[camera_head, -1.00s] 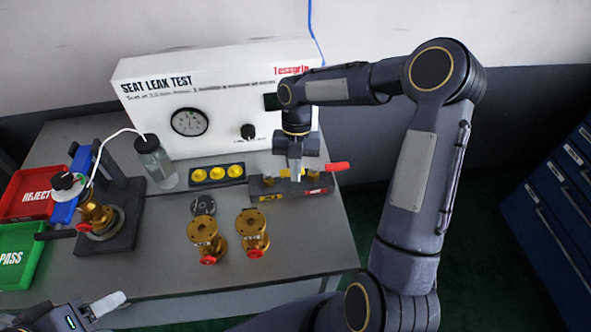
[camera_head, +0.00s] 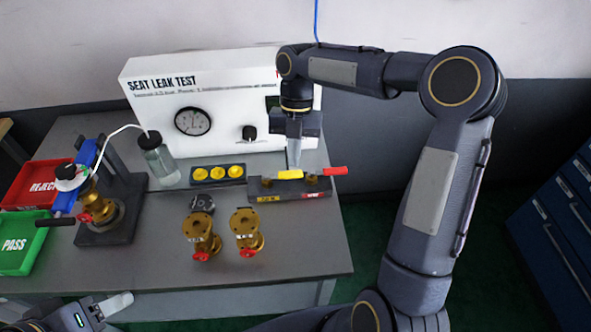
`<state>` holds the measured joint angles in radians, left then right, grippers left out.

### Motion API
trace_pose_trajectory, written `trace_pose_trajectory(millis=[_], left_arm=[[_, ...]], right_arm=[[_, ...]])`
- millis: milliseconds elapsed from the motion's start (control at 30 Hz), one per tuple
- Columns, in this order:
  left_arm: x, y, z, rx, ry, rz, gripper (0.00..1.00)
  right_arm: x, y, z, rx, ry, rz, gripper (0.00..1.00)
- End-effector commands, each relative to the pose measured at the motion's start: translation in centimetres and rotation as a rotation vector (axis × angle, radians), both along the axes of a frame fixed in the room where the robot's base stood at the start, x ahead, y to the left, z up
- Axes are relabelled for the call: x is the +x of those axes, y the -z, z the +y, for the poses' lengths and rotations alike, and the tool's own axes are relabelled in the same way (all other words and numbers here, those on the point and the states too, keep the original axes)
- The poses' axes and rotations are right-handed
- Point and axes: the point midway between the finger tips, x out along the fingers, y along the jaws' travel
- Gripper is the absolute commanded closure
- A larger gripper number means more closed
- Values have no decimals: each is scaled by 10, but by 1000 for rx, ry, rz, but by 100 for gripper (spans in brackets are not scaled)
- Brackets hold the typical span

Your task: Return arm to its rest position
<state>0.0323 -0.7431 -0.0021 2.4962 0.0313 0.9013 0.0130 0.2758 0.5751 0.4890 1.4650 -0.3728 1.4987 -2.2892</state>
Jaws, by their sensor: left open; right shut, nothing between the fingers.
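My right arm comes in from the right. Its gripper (camera_head: 294,160) points down, shut and empty, above the dark tool holder (camera_head: 270,195) at the bench's right end. A yellow-handled tool (camera_head: 289,175) and a red-handled tool (camera_head: 335,171) lie on or in that holder. The fingertips show just above the yellow handle; whether they touch it I cannot tell. My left gripper (camera_head: 105,312) is open and empty at the bottom left, in front of the bench edge and partly cut off by the frame.
The white seat leak test box (camera_head: 215,90) stands behind the holder. Two brass valves (camera_head: 200,235) (camera_head: 248,230) stand mid-bench. A clamp fixture (camera_head: 115,215) holds another valve at left, beside a red tray (camera_head: 30,182) and a green tray (camera_head: 20,242). The front right of the bench is clear.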

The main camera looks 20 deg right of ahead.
Motion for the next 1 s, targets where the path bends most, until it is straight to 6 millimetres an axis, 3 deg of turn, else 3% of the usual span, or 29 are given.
trace_pose_trajectory(millis=[200,767,867,1000], left_arm=[[0,0,0,0,0,1,41],[0,0,0,0,0,1,41],[0,0,0,0,0,1,41],[0,0,0,0,0,1,41]], right_arm=[[4,-11,-1,2,-2,0,100],[0,-16,-2,-15,38,-5,100],[-15,-29,-5,-65,190,-28,100],[-56,-54,-12,-150,622,-73,100]])
